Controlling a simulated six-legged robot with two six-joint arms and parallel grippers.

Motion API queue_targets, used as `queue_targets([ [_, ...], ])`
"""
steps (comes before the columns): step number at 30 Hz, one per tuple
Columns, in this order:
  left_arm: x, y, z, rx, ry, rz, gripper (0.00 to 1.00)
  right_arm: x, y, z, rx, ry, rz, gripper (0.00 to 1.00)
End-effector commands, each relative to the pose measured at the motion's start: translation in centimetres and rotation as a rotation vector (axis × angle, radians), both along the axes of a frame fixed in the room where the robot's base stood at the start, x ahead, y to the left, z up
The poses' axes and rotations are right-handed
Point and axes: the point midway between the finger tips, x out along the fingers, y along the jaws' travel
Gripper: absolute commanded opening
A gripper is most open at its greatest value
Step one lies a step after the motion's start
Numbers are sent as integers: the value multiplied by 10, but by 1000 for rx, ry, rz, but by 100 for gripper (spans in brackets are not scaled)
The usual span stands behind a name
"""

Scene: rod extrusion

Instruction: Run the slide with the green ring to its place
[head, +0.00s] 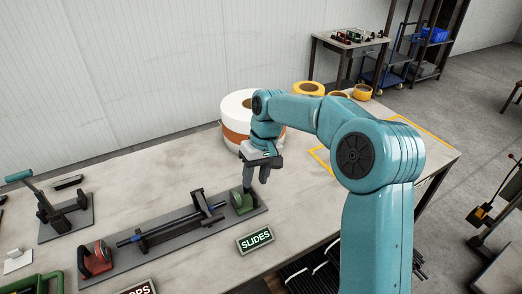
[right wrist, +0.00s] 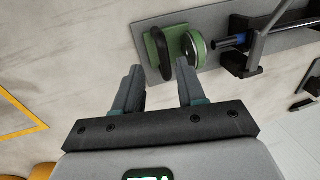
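The slide with the green ring (head: 242,202) stands at the right end of a long grey base plate (head: 172,242). In the right wrist view it shows as a green block with a dark upright handle (right wrist: 164,46) and a green ring (right wrist: 194,48) beside it. My right gripper (head: 257,180) points down over this slide. In the right wrist view its two fingers (right wrist: 158,68) are apart with nothing between them, just short of the handle. A dark rod (head: 170,226) lies along the plate through a black frame (head: 205,210). My left gripper is not in view.
A slide with a red ring (head: 97,258) sits at the plate's left end. A "SLIDES" sign (head: 254,239) stands in front. A lever tool (head: 60,208) is at left. A white and orange roll (head: 238,108) stands behind my gripper. Yellow rolls (head: 309,88) are farther back.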

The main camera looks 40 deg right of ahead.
Motion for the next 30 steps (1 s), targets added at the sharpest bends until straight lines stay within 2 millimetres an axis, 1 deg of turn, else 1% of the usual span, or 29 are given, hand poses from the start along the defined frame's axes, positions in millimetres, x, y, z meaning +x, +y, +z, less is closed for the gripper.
queue_targets([
  [1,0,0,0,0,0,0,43,0,-2,13,-1,-6,0,40],
  [3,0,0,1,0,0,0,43,0,-6,32,-2,-8,-1,40],
  [9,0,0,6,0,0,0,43,-4,-17,85,-2,-7,-1,40],
  [12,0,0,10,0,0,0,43,-5,-21,107,-2,-5,-2,40],
  [15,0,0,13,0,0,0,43,-6,-24,123,-2,-3,-2,40],
  [18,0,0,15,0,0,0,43,-7,-26,132,-2,-3,-1,40],
  [21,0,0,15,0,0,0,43,-7,-27,136,-1,-1,0,40],
  [30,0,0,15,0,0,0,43,-7,-27,137,-1,-1,0,40],
])
